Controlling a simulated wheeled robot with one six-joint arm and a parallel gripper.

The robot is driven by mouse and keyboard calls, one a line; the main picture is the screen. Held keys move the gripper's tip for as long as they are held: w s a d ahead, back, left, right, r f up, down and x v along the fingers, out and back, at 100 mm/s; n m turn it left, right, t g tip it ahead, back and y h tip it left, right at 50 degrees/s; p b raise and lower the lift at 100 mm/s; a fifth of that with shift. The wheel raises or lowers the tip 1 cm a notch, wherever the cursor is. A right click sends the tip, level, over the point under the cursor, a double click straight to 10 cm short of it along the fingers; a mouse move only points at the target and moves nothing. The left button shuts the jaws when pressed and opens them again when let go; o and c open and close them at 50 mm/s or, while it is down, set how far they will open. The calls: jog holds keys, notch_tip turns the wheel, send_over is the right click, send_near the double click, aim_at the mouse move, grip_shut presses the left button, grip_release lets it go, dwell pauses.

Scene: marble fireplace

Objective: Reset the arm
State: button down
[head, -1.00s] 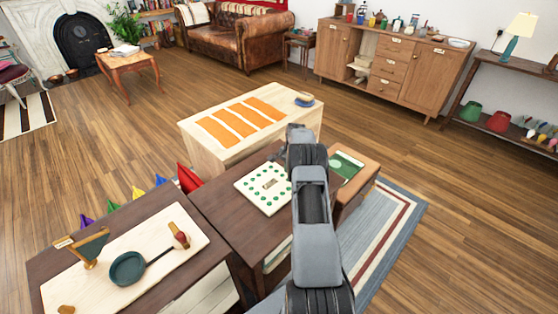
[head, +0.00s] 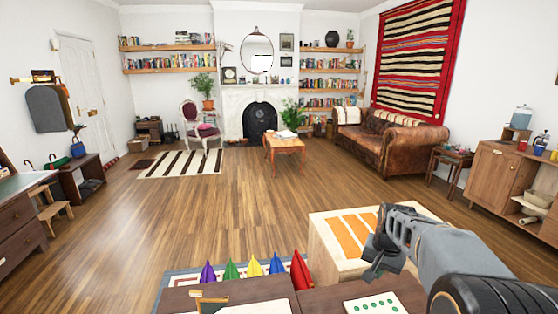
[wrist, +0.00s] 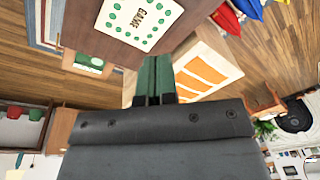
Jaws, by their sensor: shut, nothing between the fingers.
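My gripper (head: 372,264) is at the lower right of the head view, at the end of my raised grey arm. It appears over the pale wooden block table with orange strips (head: 318,238). In the wrist view my gripper (wrist: 153,62) shows as two dark green fingers pressed together, with nothing between them. The white game board with green dots (wrist: 126,40) lies on the brown table (wrist: 85,12) beyond the fingers. It also shows at the bottom of the head view (head: 385,305).
Purple, green, yellow, blue and red cones (head: 231,271) stand behind the front table. A leather sofa (head: 395,145), a small wooden table (head: 284,152) and a sideboard (head: 500,185) are farther off. The wooden floor (head: 190,215) at middle left is clear.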

jog(key=s+a+r+n+t+p, duration=0.1)
jog(key=s+a+r+n+p, duration=0.1)
jog(key=s, duration=0.6)
jog(key=s+a+r+n+p, duration=0.2)
jog(key=s+a+r+n, duration=0.1)
jog(key=s+a, duration=0.4)
jog(key=shift+s+a+n+t, duration=0.25)
jog(key=shift+s+n+t, duration=0.15)
jog(key=shift+s+n, duration=0.6)
jog(key=shift+s+r, duration=0.1)
jog(key=shift+s, duration=0.15)
